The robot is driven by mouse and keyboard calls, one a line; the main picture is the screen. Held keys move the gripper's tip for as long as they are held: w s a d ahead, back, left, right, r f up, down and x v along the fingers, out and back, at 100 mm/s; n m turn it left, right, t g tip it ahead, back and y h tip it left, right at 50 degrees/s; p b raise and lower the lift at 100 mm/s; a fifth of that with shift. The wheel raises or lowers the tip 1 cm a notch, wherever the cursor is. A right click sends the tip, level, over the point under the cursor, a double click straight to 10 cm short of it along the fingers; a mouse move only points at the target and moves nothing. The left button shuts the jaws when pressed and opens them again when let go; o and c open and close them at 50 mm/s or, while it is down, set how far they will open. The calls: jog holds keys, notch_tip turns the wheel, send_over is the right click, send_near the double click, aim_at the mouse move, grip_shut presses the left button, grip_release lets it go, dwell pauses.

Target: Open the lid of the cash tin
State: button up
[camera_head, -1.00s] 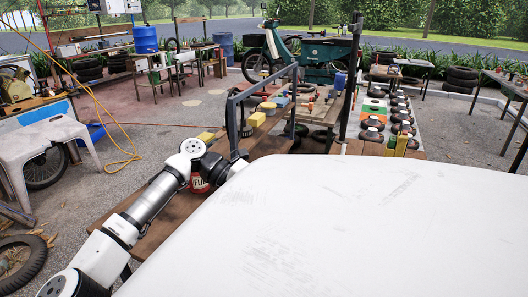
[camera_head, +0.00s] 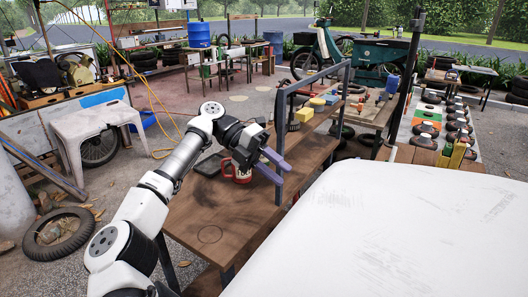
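My gripper (camera_head: 276,172) reaches over the brown wooden bench. Its two purple fingers are apart, with nothing seen between them. A flat dark box (camera_head: 211,164) lies on the bench to the left of my gripper, partly hidden behind my arm. It may be the cash tin, but I cannot be sure. Its lid and any latch are too small to make out. A red can with a pale label (camera_head: 237,172) stands on the bench just left of the fingers, partly covered by the gripper.
A grey metal frame (camera_head: 281,140) rises close to the right of my fingers. A large white scuffed surface (camera_head: 400,230) fills the lower right. The bench's near part (camera_head: 215,225) is clear. Yellow blocks (camera_head: 304,115) lie beyond the frame. A white stool (camera_head: 95,120) stands at left.

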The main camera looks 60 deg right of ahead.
jog(key=shift+v, duration=2)
